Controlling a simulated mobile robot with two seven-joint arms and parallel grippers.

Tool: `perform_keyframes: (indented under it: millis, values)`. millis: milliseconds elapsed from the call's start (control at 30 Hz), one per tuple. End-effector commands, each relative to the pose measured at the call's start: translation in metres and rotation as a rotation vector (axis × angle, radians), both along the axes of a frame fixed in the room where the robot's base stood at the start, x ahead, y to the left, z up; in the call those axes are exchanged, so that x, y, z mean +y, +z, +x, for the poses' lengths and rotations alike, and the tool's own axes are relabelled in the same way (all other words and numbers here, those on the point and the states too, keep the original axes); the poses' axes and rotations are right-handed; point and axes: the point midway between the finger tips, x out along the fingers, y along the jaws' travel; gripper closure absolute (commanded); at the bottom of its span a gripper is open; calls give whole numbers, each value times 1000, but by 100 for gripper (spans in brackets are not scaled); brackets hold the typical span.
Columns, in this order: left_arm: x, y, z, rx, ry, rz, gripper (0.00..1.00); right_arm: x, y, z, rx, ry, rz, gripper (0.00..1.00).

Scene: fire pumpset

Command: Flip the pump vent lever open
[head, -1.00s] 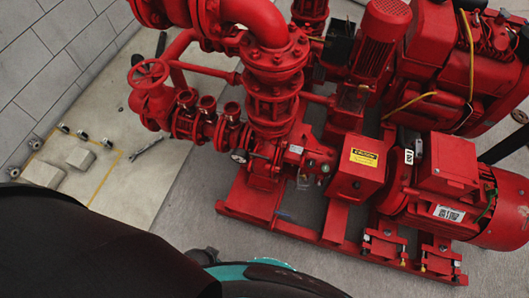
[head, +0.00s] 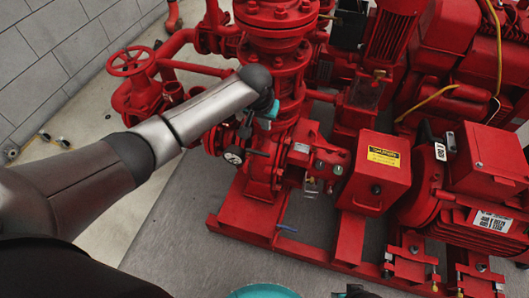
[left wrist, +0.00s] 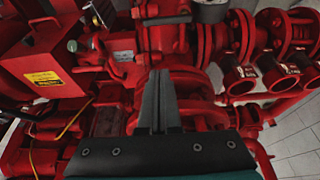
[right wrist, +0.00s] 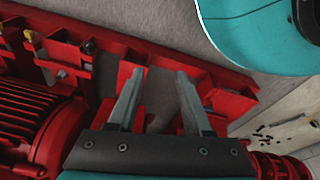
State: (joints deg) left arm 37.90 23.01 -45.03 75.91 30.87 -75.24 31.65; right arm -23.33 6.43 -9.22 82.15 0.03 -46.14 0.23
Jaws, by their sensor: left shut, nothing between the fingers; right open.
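My left gripper (head: 246,122) is in front of the red pump casing (head: 263,178), above the round gauge (head: 233,155), and is mostly hidden by its wrist in the head view. In the left wrist view its fingers (left wrist: 158,78) are together and empty, pointing at the red piping. A short dark rod (head: 259,153) sits beside the gauge and also shows in the left wrist view (left wrist: 166,19). I cannot tell whether it is the vent lever. My right gripper (right wrist: 158,78) is open and empty above the red base frame.
A box with a yellow label (head: 382,157) stands right of the pump, with the red motor (head: 490,165) beyond it. A small blue handle (head: 287,228) is low near the base frame (head: 240,222). Flanged pipes and a handwheel (head: 130,62) stand at the left.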

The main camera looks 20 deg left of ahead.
Motion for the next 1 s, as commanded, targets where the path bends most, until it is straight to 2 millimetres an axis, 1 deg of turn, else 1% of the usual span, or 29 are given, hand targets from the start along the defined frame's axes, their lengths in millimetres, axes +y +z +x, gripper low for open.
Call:
perform_keyframes:
  millis: [267, 500, 667, 867, 1000]
  values:
    - [0, 3, 1, 1, 1, 2, 100, 0, 1, 1, 0, 0, -1, 50]
    - [0, -1, 2, 1, 0, 2, 100, 1, 2, 2, 0, -1, 1, 50]
    - [-1, -10, 4, 1, 0, 1, 100, 6, 12, 7, -4, -2, 7, 50]
    - [0, -24, 9, 1, 1, 2, 100, 12, 29, 13, -5, -4, 15, 50]
    - [-1, -35, 13, 1, 0, 2, 100, 14, 41, 23, -27, -4, 19, 50]
